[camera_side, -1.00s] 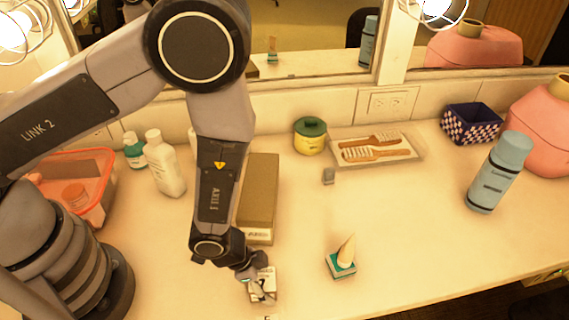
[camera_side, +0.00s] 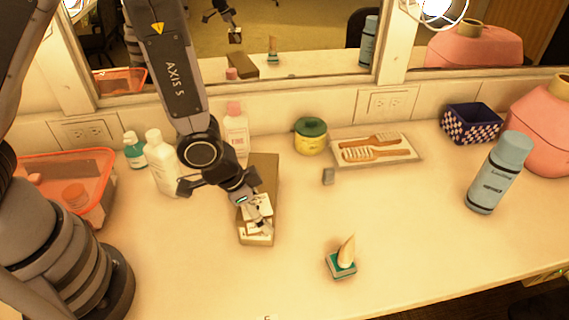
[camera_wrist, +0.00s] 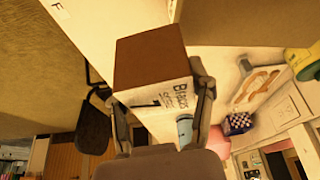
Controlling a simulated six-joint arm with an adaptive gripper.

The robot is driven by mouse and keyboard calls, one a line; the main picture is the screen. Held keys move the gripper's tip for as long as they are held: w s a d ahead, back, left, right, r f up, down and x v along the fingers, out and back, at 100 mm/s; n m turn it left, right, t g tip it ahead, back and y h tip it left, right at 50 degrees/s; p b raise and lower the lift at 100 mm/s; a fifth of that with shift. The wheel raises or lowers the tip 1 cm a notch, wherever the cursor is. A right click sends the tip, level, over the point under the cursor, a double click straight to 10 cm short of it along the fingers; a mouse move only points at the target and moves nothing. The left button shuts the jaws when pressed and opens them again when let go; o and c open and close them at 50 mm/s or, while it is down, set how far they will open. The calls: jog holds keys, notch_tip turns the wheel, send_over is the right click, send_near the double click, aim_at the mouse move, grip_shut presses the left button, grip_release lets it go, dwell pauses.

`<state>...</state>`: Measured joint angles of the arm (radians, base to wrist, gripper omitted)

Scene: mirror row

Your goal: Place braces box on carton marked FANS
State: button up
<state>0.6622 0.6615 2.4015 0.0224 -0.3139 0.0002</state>
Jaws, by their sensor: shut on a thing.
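The braces box (camera_side: 262,204) is small and white-sided. In the wrist view it (camera_wrist: 150,58) shows a brown face and a side lettered "Braces". My gripper (camera_side: 256,208) is shut on it, with a finger on either side in the wrist view (camera_wrist: 157,84). The FANS carton (camera_side: 265,172) is a long brown box on the counter with a pale label on its near end. In the side view the braces box overlaps the carton's near part. The mirror shows a gap between the held box and the carton, so it is held above it.
A pink-capped bottle (camera_side: 236,128) and a white bottle (camera_side: 163,162) stand left of the carton. A green-lidded yellow jar (camera_side: 310,137) and a brush tray (camera_side: 410,154) are behind right. A green-based cone-shaped thing (camera_side: 342,262) stands front right.

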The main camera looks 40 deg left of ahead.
jog(key=w+a+r+n, duration=0.1)
jog(key=a, duration=0.1)
jog(key=w+a+n, duration=0.1)
jog(key=w+a, duration=0.1)
jog(key=a, duration=0.1)
jog(key=w+a+r, duration=0.1)
jog(key=w+a, duration=0.1)
jog(key=shift+a+r+n+t+y, duration=0.15)
jog(key=shift+r+n+t+y, duration=0.15)
jog(key=shift+n+t+y, duration=0.1)
jog(key=w+a+r+n+y, duration=0.1)
jog(key=w+a+r+n, duration=0.1)
jog(key=a, duration=0.4)
jog(key=w+a+r+n, duration=0.2)
jog(key=a, duration=0.3)
jog(key=m, duration=0.4)
send_over(268, 180)
jog(key=s, duration=0.1)
notch_tip(268, 180, down, 2)
jog(key=shift+h, duration=0.3)
jog(key=shift+a+f, duration=0.15)
jog(key=shift+f, duration=1.7)
jog(key=shift+a+f, duration=0.1)
jog(key=shift+f, duration=1.75)
jog(key=shift+s+f, duration=0.1)
jog(key=o, duration=1.2)
